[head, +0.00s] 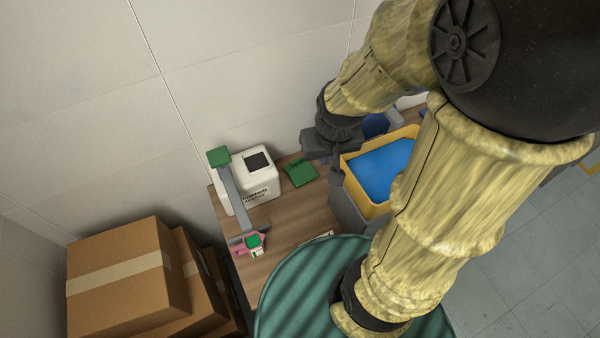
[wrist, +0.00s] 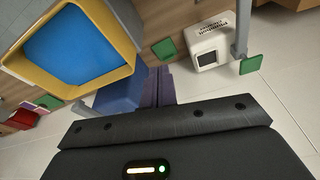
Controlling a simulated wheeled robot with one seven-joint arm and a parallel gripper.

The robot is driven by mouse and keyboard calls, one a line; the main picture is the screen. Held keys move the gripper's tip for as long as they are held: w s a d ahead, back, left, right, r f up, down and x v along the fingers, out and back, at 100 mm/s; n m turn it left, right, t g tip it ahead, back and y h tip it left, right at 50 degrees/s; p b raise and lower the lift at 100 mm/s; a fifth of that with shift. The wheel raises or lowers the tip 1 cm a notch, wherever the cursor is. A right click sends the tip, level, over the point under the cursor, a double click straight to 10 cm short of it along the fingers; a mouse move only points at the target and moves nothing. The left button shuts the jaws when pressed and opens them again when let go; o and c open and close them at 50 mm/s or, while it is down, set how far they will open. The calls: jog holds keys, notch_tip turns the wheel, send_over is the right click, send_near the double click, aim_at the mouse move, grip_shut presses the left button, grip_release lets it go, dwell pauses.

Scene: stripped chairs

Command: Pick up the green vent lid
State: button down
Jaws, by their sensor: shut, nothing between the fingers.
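A flat green square piece, which looks like the green vent lid (head: 300,171), lies on the wooden table between the white box and the yellow-rimmed bin. It also shows in the wrist view (wrist: 164,49), ahead of the fingertips. My gripper (head: 336,172) hangs beside the bin, to the right of this piece and apart from it. In the wrist view its purple-grey fingers (wrist: 160,84) are together and empty. Another green square plate (head: 218,156) tops a grey post, also seen in the wrist view (wrist: 250,65). I cannot tell for certain which green piece is the lid.
The white box (head: 262,183) with a dark square top stands left on the table (head: 300,215). The yellow-rimmed bin (head: 352,178) with a blue inside is close to my gripper. A pink item with green (head: 250,243) sits at the front left. Cardboard boxes (head: 125,280) stand lower left.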

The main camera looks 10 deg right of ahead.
jog(key=c, duration=1.6)
grip_release()
jog(key=shift+w+f, duration=0.15)
jog(key=shift+w, duration=0.05)
jog(key=o, duration=1.6)
jog(key=w+f+n+g+b, duration=0.1)
jog(key=w+f+b, duration=0.4)
jog(key=w+f, duration=0.3)
jog(key=w, duration=0.2)
jog(key=shift+w+d+f+n, duration=0.15)
jog(key=shift+w+f+n, duration=0.05)
jog(key=shift+w+n, duration=0.1)
jog(key=n+g+b, duration=0.2)
jog(key=b, duration=0.3)
send_over(303, 174)
notch_tip(303, 174, down, 13)
jog(key=shift+r, duration=0.2)
jog(key=shift+d, duration=0.1)
notch_tip(303, 174, down, 12)
jog(key=shift+f+p, duration=0.1)
jog(key=shift+p, duration=1.1)
